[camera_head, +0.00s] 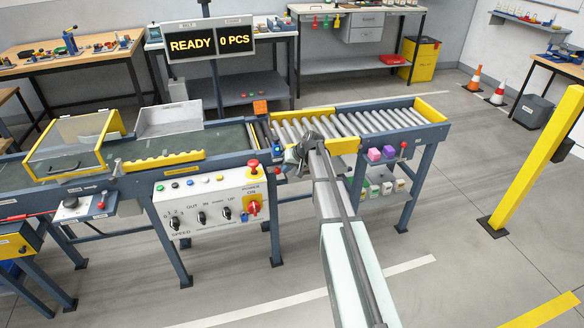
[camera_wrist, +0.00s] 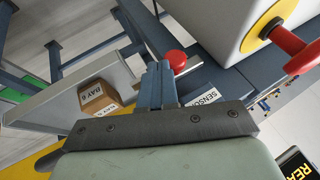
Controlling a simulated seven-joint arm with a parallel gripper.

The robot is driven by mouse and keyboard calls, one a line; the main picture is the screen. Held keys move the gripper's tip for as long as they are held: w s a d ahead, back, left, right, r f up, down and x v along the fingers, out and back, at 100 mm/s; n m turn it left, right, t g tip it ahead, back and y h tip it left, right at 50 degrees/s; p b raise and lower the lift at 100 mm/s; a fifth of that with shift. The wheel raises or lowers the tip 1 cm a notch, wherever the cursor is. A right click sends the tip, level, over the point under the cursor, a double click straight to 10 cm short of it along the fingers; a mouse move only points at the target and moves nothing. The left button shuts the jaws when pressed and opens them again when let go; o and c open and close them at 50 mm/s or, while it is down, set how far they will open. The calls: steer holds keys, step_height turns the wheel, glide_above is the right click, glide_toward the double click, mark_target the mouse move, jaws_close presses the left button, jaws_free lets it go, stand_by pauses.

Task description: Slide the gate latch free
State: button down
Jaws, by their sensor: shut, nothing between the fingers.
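In the wrist view a red ball knob (camera_wrist: 176,62) shows just beyond my gripper (camera_wrist: 157,72); it looks like the latch's handle, though its mount is partly hidden by the fingers. My fingers are shut together with nothing between them. I cannot tell whether they touch the knob. In the head view my gripper (camera_head: 298,158) is at the conveyor's near side, beside the yellow plate (camera_head: 343,146) along the roller section (camera_head: 330,125). My own arm hides most of the latch area there.
A control box (camera_head: 210,205) with knobs and a red button (camera_head: 253,164) hangs left of my gripper. The display (camera_head: 210,42) reads READY, 0 PCS. A yellow post (camera_head: 535,160) stands right. The floor between is clear.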

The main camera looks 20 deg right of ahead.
steer(key=shift+a, duration=0.45)
steer(key=v, duration=1)
steer(key=shift+d, duration=0.2)
